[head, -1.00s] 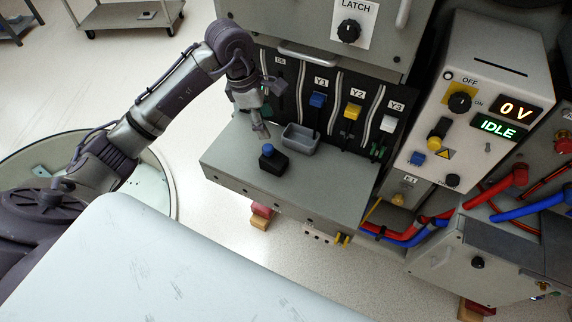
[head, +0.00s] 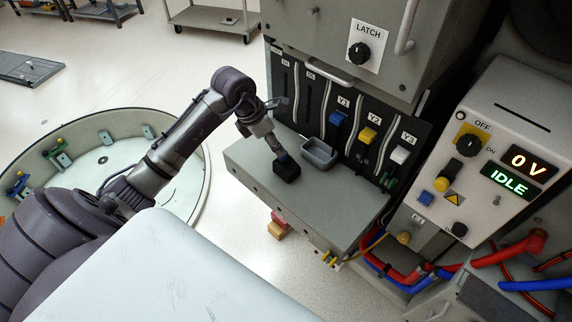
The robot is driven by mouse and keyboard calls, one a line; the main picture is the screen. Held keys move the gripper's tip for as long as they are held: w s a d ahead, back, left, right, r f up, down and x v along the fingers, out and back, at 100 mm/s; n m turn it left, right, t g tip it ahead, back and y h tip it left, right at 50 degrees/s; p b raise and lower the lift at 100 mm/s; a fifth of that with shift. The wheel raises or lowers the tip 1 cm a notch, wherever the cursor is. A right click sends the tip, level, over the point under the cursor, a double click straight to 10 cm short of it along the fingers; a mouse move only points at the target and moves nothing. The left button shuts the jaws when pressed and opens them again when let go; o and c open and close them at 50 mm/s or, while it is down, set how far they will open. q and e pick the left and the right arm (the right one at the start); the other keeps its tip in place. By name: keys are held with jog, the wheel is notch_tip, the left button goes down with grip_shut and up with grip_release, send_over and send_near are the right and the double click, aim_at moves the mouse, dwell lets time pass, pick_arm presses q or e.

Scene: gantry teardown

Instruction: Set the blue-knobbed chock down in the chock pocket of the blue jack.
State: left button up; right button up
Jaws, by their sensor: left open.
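The chock (head: 287,172), a black block with a blue knob, sits on the grey shelf (head: 318,202) of the cabinet. My left gripper (head: 281,155) points down at its knob from above, open. The fingers hide most of the knob, and I cannot tell whether they touch it. A small blue device (head: 18,184) stands inside the round pit at the far left. It may be the blue jack; no chock pocket can be made out on it. My right gripper is not in view.
A grey tray (head: 320,153) sits close beside the chock. Behind it are blue, yellow and white levers. A control panel (head: 484,155) reads 0 V and IDLE, with red and blue hoses below. The round pit's rim (head: 100,111) lies left; open floor lies beyond.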

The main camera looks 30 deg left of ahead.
aim_at(287, 164)
pick_arm(q)
jog(key=shift+w+d+f, duration=0.2)
jog(key=shift+f, duration=0.35)
jog(key=p+x, duration=0.1)
jog(key=x, duration=0.3)
jog(key=shift+w+d+f+p, duration=0.15)
jog(key=shift+d+p, duration=0.05)
jog(key=shift+p, duration=0.2)
jog(key=shift+w+f, duration=0.1)
jog(key=shift+f, duration=0.15)
grip_shut()
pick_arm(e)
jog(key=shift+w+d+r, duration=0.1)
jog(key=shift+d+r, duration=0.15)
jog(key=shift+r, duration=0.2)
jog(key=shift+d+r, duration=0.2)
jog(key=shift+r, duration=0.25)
pick_arm(q)
jog(key=shift+r, duration=0.1)
